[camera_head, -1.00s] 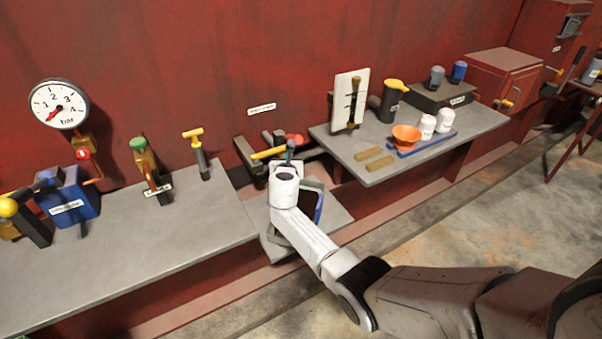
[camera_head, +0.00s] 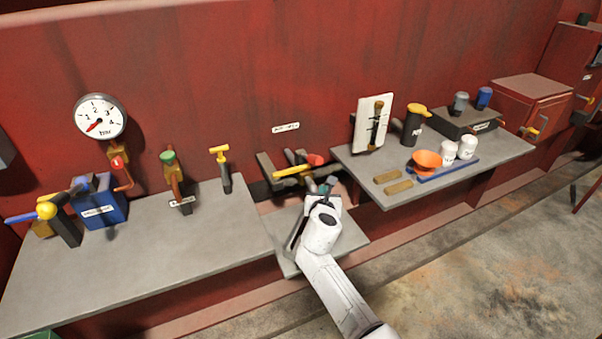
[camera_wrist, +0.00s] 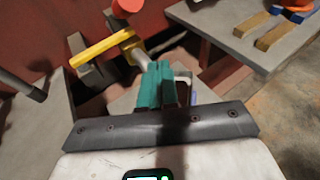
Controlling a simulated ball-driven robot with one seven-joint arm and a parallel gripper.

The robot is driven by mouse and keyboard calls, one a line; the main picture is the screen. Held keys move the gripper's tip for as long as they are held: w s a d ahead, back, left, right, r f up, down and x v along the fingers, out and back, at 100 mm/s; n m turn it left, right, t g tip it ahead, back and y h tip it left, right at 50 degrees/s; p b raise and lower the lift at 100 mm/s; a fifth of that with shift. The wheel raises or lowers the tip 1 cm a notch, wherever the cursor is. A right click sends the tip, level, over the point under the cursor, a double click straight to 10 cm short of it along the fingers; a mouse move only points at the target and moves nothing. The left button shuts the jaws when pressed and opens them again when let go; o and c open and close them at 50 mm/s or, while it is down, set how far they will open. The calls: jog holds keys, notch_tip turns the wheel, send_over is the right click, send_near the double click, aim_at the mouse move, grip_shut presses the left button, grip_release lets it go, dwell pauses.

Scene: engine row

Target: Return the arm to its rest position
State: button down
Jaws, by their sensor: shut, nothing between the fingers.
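My gripper (camera_wrist: 158,85) shows in the wrist view as two green fingertips pressed together, shut with nothing between them. In the head view my gripper (camera_head: 325,188) is mostly hidden behind my white wrist, over the low shelf (camera_head: 345,240) between the two benches. The yellow lever (camera_head: 291,171) and the red knob (camera_head: 315,160) are just beyond it at the wall. In the wrist view the yellow lever (camera_wrist: 104,48) lies up and left of the fingers, apart from them in the picture. A dark object on the low shelf is partly hidden by my wrist.
The left bench (camera_head: 150,250) carries a blue box (camera_head: 102,203), a green-topped valve (camera_head: 172,180) and a yellow T-handle (camera_head: 220,160). The right bench (camera_head: 365,165) carries an orange funnel (camera_head: 427,161), white jars and two wooden blocks. Floor (camera_head: 480,270) at the right is open.

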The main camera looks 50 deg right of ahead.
jog(key=s+a+f+m+g+y, duration=0.2)
jog(key=s+a+f+m+y, duration=0.15)
jog(key=s+a+m, duration=0.4)
jog(key=s+a+f+m+g+y, duration=0.2)
jog(key=s+a+f+m, duration=0.35)
jog(key=a+m, duration=0.35)
jog(key=s+a+r+m+g+y, duration=0.1)
jog(key=s+a+m+y, duration=0.5)
jog(key=s+a, duration=0.8)
jog(key=m+g, duration=0.1)
jog(key=m, duration=0.1)
jog(key=shift+s+r+m+g+b, duration=0.2)
jog(key=shift+s+m+g+b, duration=0.1)
jog(key=shift+m+b, duration=0.1)
jog(key=shift+y, duration=0.25)
